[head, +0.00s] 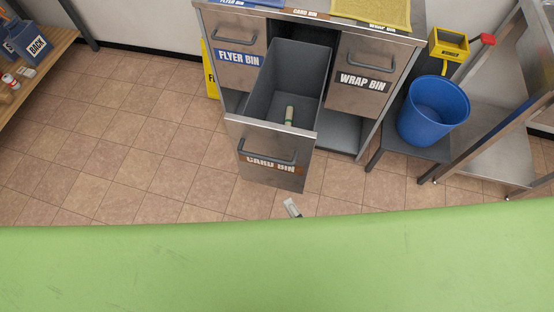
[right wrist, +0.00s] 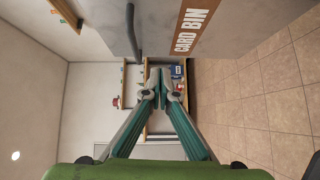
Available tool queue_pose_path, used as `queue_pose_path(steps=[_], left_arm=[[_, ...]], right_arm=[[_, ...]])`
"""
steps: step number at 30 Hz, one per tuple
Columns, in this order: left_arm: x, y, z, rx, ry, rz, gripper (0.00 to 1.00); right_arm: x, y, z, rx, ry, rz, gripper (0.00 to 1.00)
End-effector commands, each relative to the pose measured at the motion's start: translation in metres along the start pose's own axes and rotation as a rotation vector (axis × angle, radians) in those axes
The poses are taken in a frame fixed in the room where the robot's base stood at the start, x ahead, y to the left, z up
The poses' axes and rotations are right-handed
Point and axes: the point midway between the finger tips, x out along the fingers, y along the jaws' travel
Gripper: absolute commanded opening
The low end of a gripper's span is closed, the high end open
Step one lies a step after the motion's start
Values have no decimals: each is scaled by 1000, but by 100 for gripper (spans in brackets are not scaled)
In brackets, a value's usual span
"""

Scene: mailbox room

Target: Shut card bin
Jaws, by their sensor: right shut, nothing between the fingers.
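The card bin (head: 272,165) is a deep grey metal drawer, pulled far out of the middle of the cabinet. Its front has a dark bar handle (head: 267,151) and a "CARD BIN" label, both also seen in the right wrist view, where the bin front (right wrist: 170,28) fills the top. My right gripper (head: 292,207) is just in front of the bin's front, apart from the handle (right wrist: 134,30). Its fingers (right wrist: 160,82) are shut and empty. My left gripper is not in view.
The flyer bin (head: 238,62) and wrap bin (head: 364,82) flank it, both pushed in. A blue bucket (head: 433,112) stands on a low table at the right. A yellow sign (head: 210,75) is left of the cabinet. Tiled floor (head: 120,140) is clear on the left.

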Motion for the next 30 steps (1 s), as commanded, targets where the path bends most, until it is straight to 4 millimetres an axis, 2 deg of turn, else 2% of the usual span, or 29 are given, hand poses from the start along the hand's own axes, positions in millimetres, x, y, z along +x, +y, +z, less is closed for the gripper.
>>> queue_pose_path(steps=[3, 7, 19, 24, 30], left_arm=[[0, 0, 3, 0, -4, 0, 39], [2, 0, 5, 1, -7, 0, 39], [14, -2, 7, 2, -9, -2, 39], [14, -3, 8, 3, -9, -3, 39], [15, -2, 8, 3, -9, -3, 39]], right_arm=[[5, 14, -3, -47, 11, 37, 0], [20, 15, -4, -49, 11, 40, 0], [104, 16, -4, -46, 11, 38, 0], [120, 17, 15, -47, 11, 34, 0], [129, 18, 23, -45, 10, 33, 0]])
